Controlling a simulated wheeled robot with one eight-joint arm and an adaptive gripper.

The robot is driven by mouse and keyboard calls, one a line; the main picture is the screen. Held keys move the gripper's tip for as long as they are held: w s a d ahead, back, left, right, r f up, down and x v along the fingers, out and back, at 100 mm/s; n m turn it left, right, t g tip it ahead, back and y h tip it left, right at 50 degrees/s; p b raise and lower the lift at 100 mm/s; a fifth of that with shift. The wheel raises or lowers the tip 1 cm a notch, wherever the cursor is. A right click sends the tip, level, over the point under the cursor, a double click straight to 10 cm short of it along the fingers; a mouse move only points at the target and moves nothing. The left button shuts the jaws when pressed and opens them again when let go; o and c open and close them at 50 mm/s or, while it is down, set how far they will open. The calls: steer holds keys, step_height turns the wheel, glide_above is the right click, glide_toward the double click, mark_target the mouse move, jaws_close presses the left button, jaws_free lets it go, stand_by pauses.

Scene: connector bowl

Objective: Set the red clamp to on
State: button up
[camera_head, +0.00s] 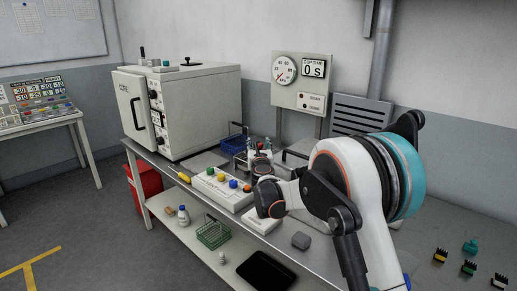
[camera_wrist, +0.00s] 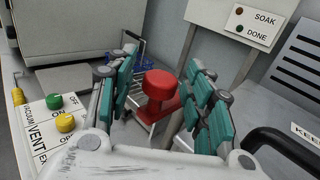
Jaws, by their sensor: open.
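The red clamp (camera_wrist: 161,88) is a red round-topped knob on a red body, near the middle of the wrist view. It stands between the two fingers of my gripper (camera_wrist: 160,68), whose teal pads are spread on its left and right with visible gaps. I cannot tell how deep the clamp sits between them. Its lower part is partly hidden by the palm and fingers. In the head view my gripper (camera_head: 261,158) is over the bench behind the button panel, and the clamp is not clearly distinguishable there.
A white panel (camera_head: 221,190) with coloured knobs stands left of my gripper. A large cream oven (camera_head: 195,105) is at the back left. A blue basket (camera_head: 233,143) stands behind. A gauge board (camera_head: 301,82) rises at the back. A black handle (camera_wrist: 282,146) is at the right.

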steer(key=shift+w, duration=0.1)
jaws_close()
steer(key=shift+d+n+y, duration=0.35)
steer(key=shift+n+y, duration=0.05)
steer(key=shift+y, duration=0.2)
steer(key=shift+s+d+n+g+y+p, duration=0.2)
steer(key=shift+d+n+g+y, duration=0.15)
steer(key=shift+n+y, duration=0.45)
steer(key=shift+s+d+n+g+y+p, duration=0.1)
steer(key=shift+s+d+n+g+y, duration=0.25)
steer(key=shift+y, duration=0.7)
steer(key=shift+s+d+n+g+y+p, duration=0.15)
steer(key=shift+n+g+y, duration=0.25)
steer(key=shift+n+y, duration=0.45)
jaws_free()
steer(key=v, duration=1.2)
